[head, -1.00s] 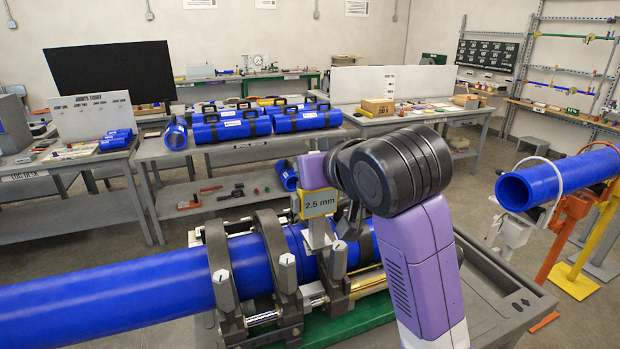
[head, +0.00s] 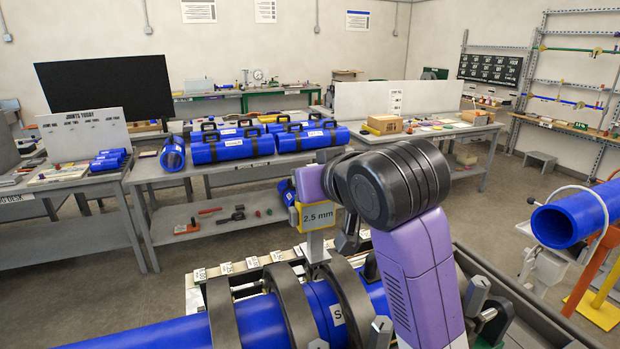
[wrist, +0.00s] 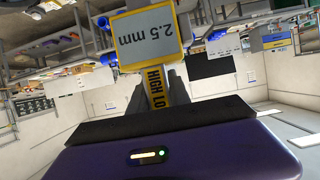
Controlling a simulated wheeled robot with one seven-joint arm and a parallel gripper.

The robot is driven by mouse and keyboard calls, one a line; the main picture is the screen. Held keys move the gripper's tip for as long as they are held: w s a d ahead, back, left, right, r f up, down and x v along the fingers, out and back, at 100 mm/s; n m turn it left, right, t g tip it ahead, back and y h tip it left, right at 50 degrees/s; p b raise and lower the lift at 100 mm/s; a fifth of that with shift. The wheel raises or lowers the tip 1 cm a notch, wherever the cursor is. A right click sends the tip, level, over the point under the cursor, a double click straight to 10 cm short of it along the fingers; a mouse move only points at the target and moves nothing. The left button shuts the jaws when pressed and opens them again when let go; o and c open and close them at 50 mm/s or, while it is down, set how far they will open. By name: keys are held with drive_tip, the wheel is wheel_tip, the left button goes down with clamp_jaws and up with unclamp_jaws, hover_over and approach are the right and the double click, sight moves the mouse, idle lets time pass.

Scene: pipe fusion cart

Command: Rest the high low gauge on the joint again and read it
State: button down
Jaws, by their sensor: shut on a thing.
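The high low gauge (head: 316,215) is a yellow-framed block with a grey display reading 2.5 mm and a grey stem below. In the wrist view, its display (wrist: 147,38) appears upside down above a yellow HIGH LO label. My gripper (wrist: 163,88) is shut on the gauge, one dark finger on each side of the label. In the head view, the stem's lower end meets the top of a dark clamp ring (head: 345,295) in the picture; I cannot tell whether it touches anything. The blue pipe (head: 318,300) runs through the clamp rings. The joint line is not clear.
Small white labels (head: 239,268) line the cart's back edge. Another blue pipe (head: 565,222) rests on stands at right. Behind, a grey bench (head: 160,178) carries blue rolls (head: 232,148). My arm hides part of the cart.

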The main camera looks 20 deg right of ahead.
drive_tip(key=shift+r, duration=0.15)
drive_tip(key=shift+s+f+b, duration=0.1)
drive_tip(key=shift+f+b, duration=2.05)
drive_tip(key=shift+f, duration=2.3)
drive_tip(key=shift+f+b, duration=0.3)
drive_tip(key=shift+f, duration=0.85)
wheel_tip(320, 180, up, 8)
drive_tip(key=p, duration=0.5)
drive_tip(key=shift+p, duration=0.3)
idle(0.4)
drive_tip(key=shift+s+f, duration=0.1)
drive_tip(key=shift+f, duration=0.05)
